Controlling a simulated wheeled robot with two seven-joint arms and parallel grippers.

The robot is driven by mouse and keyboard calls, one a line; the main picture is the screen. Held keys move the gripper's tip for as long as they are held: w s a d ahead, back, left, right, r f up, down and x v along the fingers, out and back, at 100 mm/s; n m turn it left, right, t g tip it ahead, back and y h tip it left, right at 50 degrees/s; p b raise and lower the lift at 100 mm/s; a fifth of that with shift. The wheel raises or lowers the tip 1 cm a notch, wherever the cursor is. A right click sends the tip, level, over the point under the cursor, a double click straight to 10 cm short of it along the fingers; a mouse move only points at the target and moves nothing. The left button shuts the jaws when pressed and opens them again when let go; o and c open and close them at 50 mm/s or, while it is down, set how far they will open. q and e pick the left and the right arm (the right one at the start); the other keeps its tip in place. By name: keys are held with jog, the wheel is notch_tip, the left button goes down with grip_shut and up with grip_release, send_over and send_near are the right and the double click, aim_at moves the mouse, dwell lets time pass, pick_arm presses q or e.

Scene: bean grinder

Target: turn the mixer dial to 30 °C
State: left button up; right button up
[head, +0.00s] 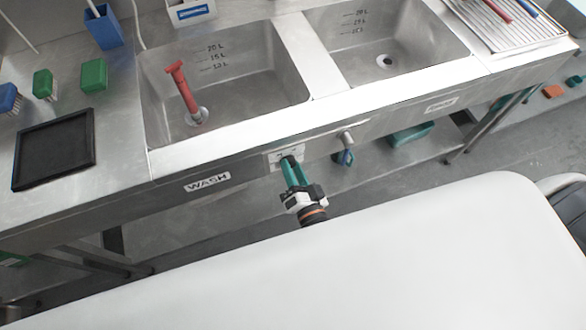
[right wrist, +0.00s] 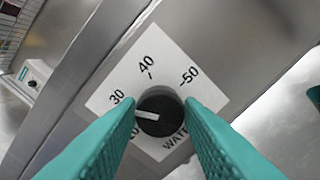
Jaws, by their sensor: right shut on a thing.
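The mixer dial (right wrist: 160,122) is a round black knob with a white pointer, on a white scale plate (right wrist: 196,68) marked 20, 30, 40 and 50. The pointer aims left, close to the 30 and above the 20; the fingers partly cover the lower scale. In the head view the plate (head: 273,157) sits on the sink's front panel. My right gripper (right wrist: 165,115) has its teal fingers on both sides of the dial, shut on it. It also shows in the head view (head: 292,165) against the plate. My left gripper is not in view.
A wash sink (head: 222,124) holding a red standpipe (head: 184,92) lies behind the panel. A second sink (head: 395,42) is to its right. A metal spout-like fitting (head: 347,138) with a blue part juts from the panel right of the dial. A black tray (head: 54,150) lies on the left counter.

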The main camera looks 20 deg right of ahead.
dwell(0.3)
jog(key=o, duration=1)
jog(key=shift+c, duration=0.2)
jog(key=shift+s, duration=0.1)
jog(key=s+b, duration=0.1)
jog(key=s, duration=1.1)
jog(key=shift+d+b, duration=0.25)
jog(key=shift+b, duration=0.15)
